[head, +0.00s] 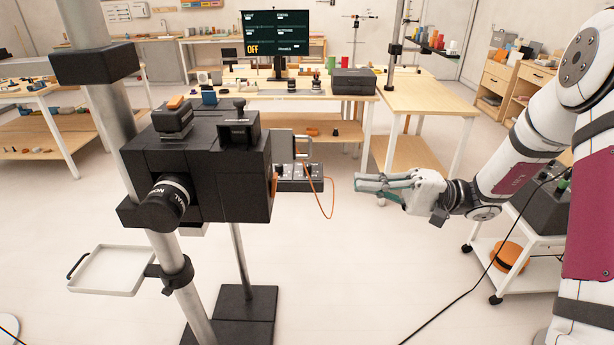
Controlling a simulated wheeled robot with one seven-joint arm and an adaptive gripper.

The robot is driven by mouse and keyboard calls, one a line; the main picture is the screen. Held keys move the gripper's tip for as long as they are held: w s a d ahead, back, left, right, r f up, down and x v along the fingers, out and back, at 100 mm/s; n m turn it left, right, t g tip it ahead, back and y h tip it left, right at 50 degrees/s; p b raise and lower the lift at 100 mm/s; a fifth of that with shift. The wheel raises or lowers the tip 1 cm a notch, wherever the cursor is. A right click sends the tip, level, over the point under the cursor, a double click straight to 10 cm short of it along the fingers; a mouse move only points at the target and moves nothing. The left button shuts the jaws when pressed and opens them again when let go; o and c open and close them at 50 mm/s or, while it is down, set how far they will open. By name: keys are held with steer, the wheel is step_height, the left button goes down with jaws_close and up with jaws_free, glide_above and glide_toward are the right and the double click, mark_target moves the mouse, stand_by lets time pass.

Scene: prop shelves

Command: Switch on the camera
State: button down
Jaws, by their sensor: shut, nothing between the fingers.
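A large black camera (205,165) is mounted on a metal stand at left, its lens (165,203) facing left and toward me. A small dark control box (298,178) with knobs or switches juts from its right side, with an orange cable hanging from it. A monitor (274,34) behind shows "OFF" in yellow letters. My gripper (360,183) is shut and empty. It points left, to the right of the control box and apart from it. The switch positions are too small to tell.
A metal post (102,100) rises at left, with a white tray (112,270) low on it. A wooden table (430,92) with a dark case stands behind. A cart (520,255) stands at right. The floor below my gripper is clear.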

steer(key=shift+d, duration=0.15)
steer(key=p, duration=0.3)
glide_toward(274, 185)
steer(key=w+a+r, duration=0.1)
steer(key=a+r, duration=0.2)
steer(key=a, duration=0.2)
steer(key=shift+w+a+f, duration=0.1)
steer(key=shift+w+a, duration=0.15)
steer(key=shift+a, duration=0.35)
